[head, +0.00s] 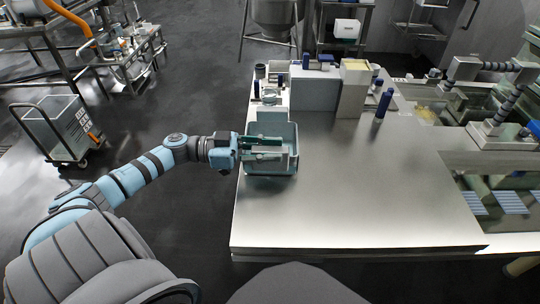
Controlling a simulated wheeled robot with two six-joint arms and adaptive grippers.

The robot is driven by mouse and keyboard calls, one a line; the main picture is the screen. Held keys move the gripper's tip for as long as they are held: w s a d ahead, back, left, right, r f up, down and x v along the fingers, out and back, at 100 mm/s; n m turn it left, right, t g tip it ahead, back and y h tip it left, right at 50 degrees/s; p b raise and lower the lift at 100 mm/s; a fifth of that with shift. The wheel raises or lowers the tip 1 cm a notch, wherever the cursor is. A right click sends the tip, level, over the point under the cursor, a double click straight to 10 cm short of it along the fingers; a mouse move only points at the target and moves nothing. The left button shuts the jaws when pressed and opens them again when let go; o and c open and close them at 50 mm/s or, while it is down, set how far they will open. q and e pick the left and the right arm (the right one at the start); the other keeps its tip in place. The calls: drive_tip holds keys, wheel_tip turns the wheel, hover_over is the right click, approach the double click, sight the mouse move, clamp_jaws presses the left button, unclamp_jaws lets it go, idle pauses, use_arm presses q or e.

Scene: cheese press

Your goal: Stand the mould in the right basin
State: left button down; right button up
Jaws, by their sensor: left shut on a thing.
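A square, open-topped blue-grey tub (285,168), which looks like the mould, stands upright at the left edge of the steel table. My left gripper (265,148) reaches over it from the left and is shut on it. The fingers cover part of its inside, and I cannot tell exactly which part they grip. The right basin (500,181) is sunk at the far right of the table, with a pale blue slatted piece in it. My right gripper is not in view.
Bottles and small jars stand behind the tub, next to a grey box (314,92) and a tall beige box (353,88). A dark blue bottle (384,103) stands right of them. The table's middle (350,190) is clear.

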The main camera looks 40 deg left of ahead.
use_arm(q)
drive_tip(key=c, duration=1.8)
unclamp_jaws()
drive_tip(key=shift+f, duration=0.15)
drive_tip(key=o, duration=0.4)
